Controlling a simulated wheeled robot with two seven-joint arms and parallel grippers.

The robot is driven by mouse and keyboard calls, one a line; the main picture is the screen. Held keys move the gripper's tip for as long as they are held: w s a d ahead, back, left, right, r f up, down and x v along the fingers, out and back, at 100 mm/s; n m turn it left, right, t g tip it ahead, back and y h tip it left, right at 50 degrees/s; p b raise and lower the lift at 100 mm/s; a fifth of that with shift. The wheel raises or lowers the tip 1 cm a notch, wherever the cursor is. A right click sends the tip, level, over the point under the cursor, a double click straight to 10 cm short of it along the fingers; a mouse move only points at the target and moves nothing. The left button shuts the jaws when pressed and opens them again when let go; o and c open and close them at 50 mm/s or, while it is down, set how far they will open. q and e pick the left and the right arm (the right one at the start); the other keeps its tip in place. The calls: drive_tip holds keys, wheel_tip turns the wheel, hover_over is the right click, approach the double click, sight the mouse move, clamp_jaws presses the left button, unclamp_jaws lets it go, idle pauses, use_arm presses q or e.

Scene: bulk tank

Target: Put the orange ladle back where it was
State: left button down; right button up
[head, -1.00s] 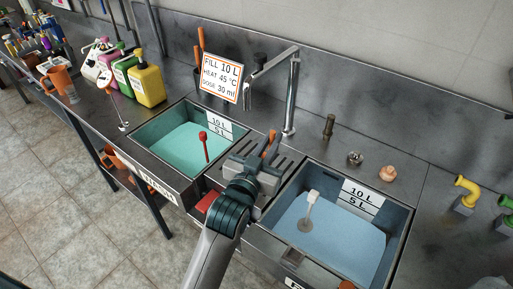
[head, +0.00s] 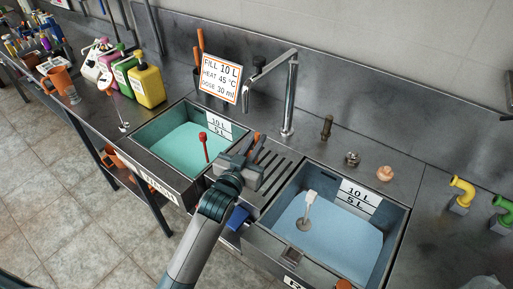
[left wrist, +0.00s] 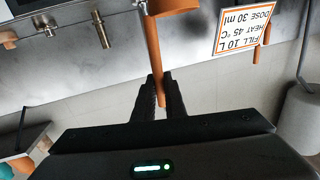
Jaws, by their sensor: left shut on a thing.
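My left gripper (head: 246,162) is over the strip between the two basins. In the left wrist view, its fingers (left wrist: 158,98) are shut on the handle of the orange ladle (left wrist: 154,58), whose wider orange end (left wrist: 172,6) runs out of the top of the picture. In the head view only a bit of the ladle (head: 257,147) shows beyond the gripper. Behind the sign (head: 221,78), which reads fill 10 L, heat 45 °C, dose 30 ml, orange handles (head: 201,40) stand upright. My right gripper is not in view.
The left basin (head: 157,131) holds green liquid and a red-tipped rod (head: 203,138). The right basin (head: 399,240) holds blue liquid and a pale-handled tool (head: 308,205). A tall faucet (head: 290,95) stands behind. Coloured jugs (head: 148,84) stand at the left.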

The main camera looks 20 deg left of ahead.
use_arm(q)
wheel_tip(320, 180, down, 3)
drive_tip(key=shift+r+p, duration=0.1)
drive_tip(key=shift+p, duration=0.2)
drive_tip(key=shift+f, duration=0.25)
drive_tip(key=c, duration=1.8)
unclamp_jaws()
drive_tip(key=shift+r, duration=0.1)
